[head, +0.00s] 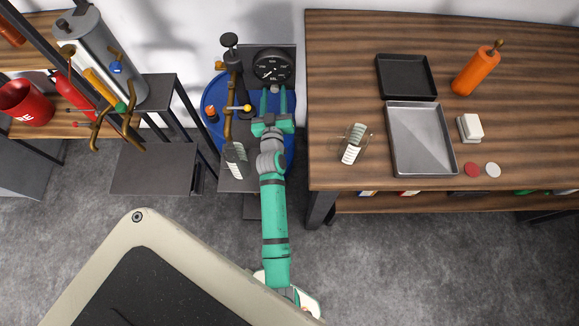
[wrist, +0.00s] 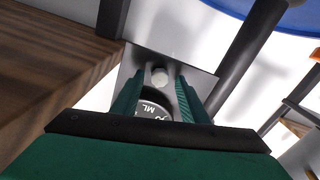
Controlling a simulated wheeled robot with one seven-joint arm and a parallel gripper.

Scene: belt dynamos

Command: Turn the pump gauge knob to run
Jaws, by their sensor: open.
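The pump gauge (head: 272,67) is a round black dial marked ML on a grey panel, beside the brown pipework. Its small pale knob (head: 275,89) sits just below the dial. My green gripper (head: 274,96) is open, with a finger on each side of the knob. In the wrist view the knob (wrist: 159,76) shows between the two fingertips (wrist: 158,80), with a gap on both sides. Part of the gauge dial (wrist: 153,110) shows behind the palm, and the rest is hidden. I cannot read the knob's setting.
A blue drum (head: 213,100) stands behind the pump stand. Brown pipes with a yellow-tipped lever (head: 246,108) are close left of my gripper. A wooden table (head: 340,90) with trays is on the right, and a dark shelf (head: 155,170) is on the left.

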